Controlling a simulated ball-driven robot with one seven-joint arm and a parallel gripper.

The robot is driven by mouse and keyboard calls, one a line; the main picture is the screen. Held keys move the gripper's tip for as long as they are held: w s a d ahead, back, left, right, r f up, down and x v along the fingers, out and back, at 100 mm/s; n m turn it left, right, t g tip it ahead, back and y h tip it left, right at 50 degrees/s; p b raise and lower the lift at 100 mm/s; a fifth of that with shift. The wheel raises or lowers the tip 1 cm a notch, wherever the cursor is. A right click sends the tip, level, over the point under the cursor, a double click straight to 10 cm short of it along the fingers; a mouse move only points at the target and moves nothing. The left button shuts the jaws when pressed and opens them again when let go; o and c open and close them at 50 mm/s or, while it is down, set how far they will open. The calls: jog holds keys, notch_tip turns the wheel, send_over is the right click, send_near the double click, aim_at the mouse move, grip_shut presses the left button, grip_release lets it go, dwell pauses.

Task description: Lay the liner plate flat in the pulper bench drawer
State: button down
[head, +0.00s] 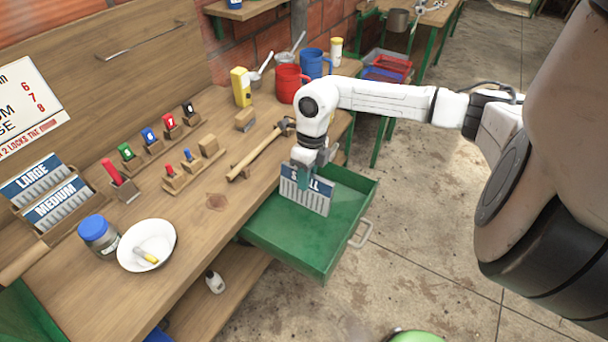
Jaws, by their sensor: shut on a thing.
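The liner plate (305,195) is a grey slotted plate with a blue band whose lettering is partly hidden and ends in "LL". My gripper (306,172) is shut on its upper edge and holds it upright, with the slots pointing down. The plate is over the open green drawer (300,250), towards its back left part. I cannot tell whether its lower edge touches the drawer floor. The drawer is pulled out from the wooden bench and its visible floor is bare.
Plates marked LARGE (38,180) and MEDIUM (60,205) stand in a rack at left. A hammer (258,152) lies on the bench close to the drawer. A white bowl (147,245), a blue-lidded jar (98,235) and red mug (290,83) stand on the bench.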

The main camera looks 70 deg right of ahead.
jog(key=d+f+y+b, duration=0.1)
jog(key=f+b, duration=0.3)
jog(key=f, duration=0.1)
jog(key=d+f+y+b, duration=0.1)
jog(key=f+b, duration=0.4)
jog(key=f+t+y+b, duration=0.1)
jog(key=f+b, duration=0.4)
jog(key=shift+s+d+f, duration=0.1)
jog(key=shift+s+d, duration=0.25)
jog(key=shift+d, duration=0.05)
jog(key=y+b, duration=0.1)
jog(key=d+y+b, duration=0.1)
jog(key=b, duration=0.1)
jog(key=d+f+y+b, duration=0.1)
jog(key=shift+s+t+b, duration=0.25)
jog(key=shift+t+b, duration=0.05)
jog(key=shift+b, duration=0.05)
jog(key=d+f+y+b, duration=0.1)
jog(key=b, duration=0.3)
jog(key=shift+s+d+f+y, duration=0.1)
jog(key=shift+y, duration=0.3)
jog(key=shift+t+b, duration=0.3)
jog(key=shift+b, duration=0.05)
jog(key=shift+s+d+y+b, duration=0.1)
jog(key=shift+d+y+b, duration=0.1)
jog(key=shift+y+b, duration=0.15)
jog(key=c, duration=0.9)
grip_release()
